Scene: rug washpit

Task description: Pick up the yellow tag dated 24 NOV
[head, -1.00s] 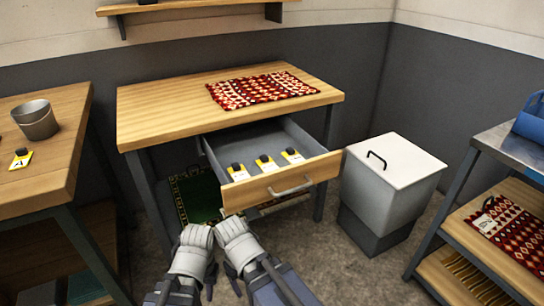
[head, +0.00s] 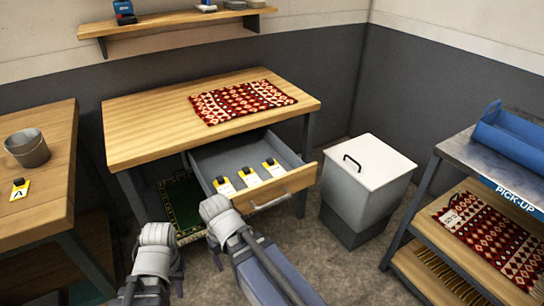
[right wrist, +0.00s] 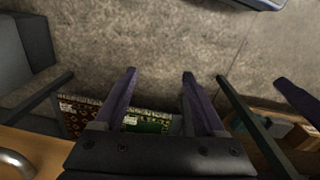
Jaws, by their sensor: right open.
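Three yellow tags with black tops lie in a row in the open drawer: left (head: 225,186), middle (head: 250,177) and right (head: 274,168). Their print is too small to read, so I cannot tell which is dated 24 NOV. Another yellow tag (head: 19,189), marked A, lies on the left bench. My left gripper (head: 172,272) hangs low, left of the drawer and apart from the tags; its jaw opening is unclear. My right arm is in front of the drawer. In the right wrist view my right gripper (right wrist: 159,74) is open and empty above the floor.
The drawer (head: 210,157) is pulled out of a wooden table (head: 150,125) bearing a red rug (head: 240,101). A white bin (head: 370,170) stands right of it. A bucket (head: 28,148) is on the left bench. A pick-up rack (head: 470,160) stands at right. A green rug (head: 182,208) lies below.

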